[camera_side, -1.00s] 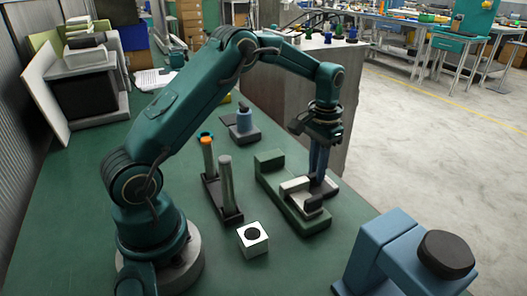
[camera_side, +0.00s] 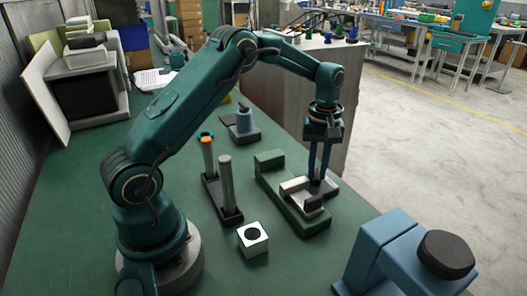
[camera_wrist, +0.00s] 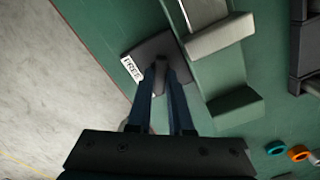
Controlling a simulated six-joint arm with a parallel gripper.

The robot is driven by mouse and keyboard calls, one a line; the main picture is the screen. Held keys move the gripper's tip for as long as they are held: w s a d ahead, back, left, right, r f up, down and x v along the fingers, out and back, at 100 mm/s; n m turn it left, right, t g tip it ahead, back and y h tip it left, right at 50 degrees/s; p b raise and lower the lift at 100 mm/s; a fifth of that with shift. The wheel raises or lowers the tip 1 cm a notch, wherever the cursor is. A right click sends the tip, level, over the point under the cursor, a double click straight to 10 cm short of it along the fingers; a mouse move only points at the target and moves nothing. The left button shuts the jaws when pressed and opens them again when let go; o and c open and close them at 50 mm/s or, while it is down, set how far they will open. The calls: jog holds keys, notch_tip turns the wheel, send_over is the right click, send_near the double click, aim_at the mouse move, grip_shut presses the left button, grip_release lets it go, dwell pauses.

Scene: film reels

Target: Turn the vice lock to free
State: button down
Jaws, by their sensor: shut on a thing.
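The green vice (camera_side: 287,200) stands on the bench with a pale grey jaw (camera_side: 296,189) on it; it also shows in the wrist view (camera_wrist: 232,108). Beside it lies the dark lock plate (camera_wrist: 150,48), with a white label reading FREE (camera_wrist: 132,68) at its left edge. My gripper (camera_side: 318,178) points straight down over the plate. In the wrist view its two blue fingers (camera_wrist: 162,78) are shut on the dark lock lever (camera_wrist: 160,70), which is mostly hidden between them. The lever's exact angle is hard to tell.
A rack (camera_side: 232,214) with two upright rods, one orange-topped, stands left of the vice. A white block with a round dark hole (camera_side: 253,239) sits in front. The bench's right edge is close to the lock.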

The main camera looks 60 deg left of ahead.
aim_at(317, 173)
jog(key=n, duration=0.6)
jog(key=shift+a+r, duration=0.1)
jog(key=shift+r, duration=0.05)
jog(key=shift+n, duration=0.4)
jog(key=c, duration=0.8)
grip_release()
jog(key=shift+r, duration=2.5)
